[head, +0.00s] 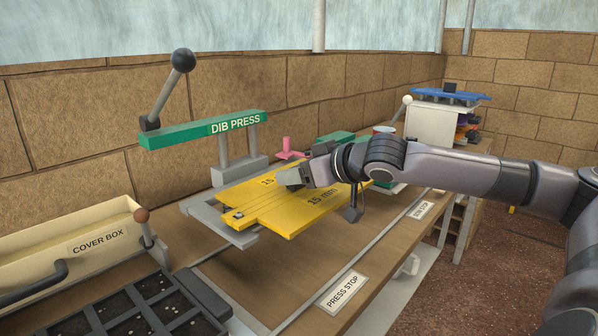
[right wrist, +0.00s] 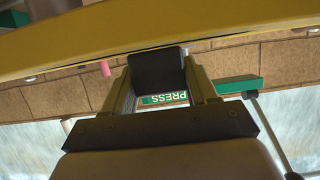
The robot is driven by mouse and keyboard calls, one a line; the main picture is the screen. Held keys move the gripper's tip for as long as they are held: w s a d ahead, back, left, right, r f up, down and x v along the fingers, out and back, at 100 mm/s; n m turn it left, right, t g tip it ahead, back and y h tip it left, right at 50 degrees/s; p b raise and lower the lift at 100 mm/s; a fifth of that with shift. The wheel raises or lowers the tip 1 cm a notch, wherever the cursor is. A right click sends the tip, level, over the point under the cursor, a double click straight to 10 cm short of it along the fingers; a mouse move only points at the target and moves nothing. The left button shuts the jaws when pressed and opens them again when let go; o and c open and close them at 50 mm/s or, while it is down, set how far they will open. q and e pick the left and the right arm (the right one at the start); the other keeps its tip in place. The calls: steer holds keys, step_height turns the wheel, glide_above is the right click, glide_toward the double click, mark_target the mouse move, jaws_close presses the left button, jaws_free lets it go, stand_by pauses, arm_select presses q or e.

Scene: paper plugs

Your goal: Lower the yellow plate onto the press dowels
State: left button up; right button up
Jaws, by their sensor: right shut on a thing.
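The yellow plate (head: 265,220), marked "15 mm", lies roughly level over the grey press base (head: 205,214) in the head view. My right gripper (head: 292,180) is shut on the plate, reaching in from the right. The plate (right wrist: 150,28) also spans the top of the right wrist view, against the gripper's jaws (right wrist: 158,72). The press has a green bar (head: 190,131) reading "DIB PRESS" and a black-knobbed lever (head: 182,62). I cannot pick out the dowels, and cannot tell whether the plate touches the base. My left gripper is not in view.
A cream cover box (head: 60,265) and a black cell tray (head: 140,310) stand at the front left. A pink object (head: 287,150) stands behind the plate. A white unit with a blue top (head: 432,122) stands at the far right. The bench by the "PRESS STOP" label (head: 342,291) is clear.

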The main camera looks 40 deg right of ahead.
mark_target(325, 197)
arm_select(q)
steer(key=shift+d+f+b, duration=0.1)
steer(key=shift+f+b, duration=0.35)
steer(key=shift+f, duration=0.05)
arm_select(e)
steer(key=shift+f, duration=0.6)
steer(key=o, duration=1.3)
steer(key=shift+o, duration=0.2)
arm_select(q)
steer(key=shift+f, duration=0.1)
arm_select(e)
steer(key=shift+s, duration=0.15)
steer(key=shift+b+v, duration=0.55)
steer(key=shift+v, duration=0.6)
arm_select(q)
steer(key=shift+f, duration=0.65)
arm_select(e)
steer(key=shift+v, duration=1.15)
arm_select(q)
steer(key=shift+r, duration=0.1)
arm_select(e)
steer(key=shift+v, duration=1.15)
